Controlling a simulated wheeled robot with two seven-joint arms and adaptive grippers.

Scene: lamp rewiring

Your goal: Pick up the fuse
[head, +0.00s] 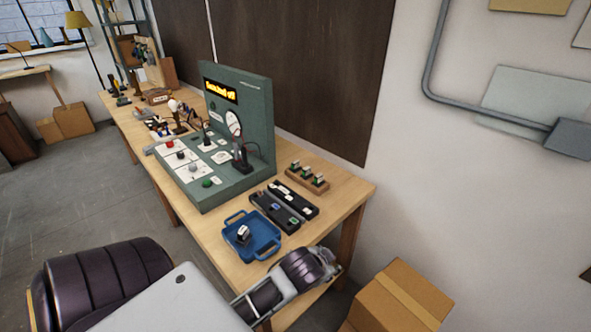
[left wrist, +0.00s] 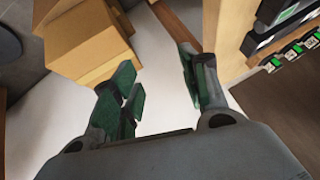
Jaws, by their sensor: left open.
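A small black and white part (head: 243,234), possibly the fuse, sits in the blue tray (head: 265,252) near the bench's front right corner. Small parts also lie in a black open case (head: 268,207) and stand in a wooden rack (head: 291,177); I cannot tell for sure which is a fuse. My left gripper (left wrist: 158,82) is open and empty in the left wrist view, its green-padded fingers apart over the floor beside the bench. In the head view my left arm reaches in low across the bench's near end. My right gripper is not in view.
The green test panel (head: 240,120) stands on the wooden bench (head: 335,198) behind the tray. A cardboard box (head: 400,300) stands on the floor beyond the bench's right end; boxes show in the left wrist view (left wrist: 90,45). Tools crowd the bench's far end.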

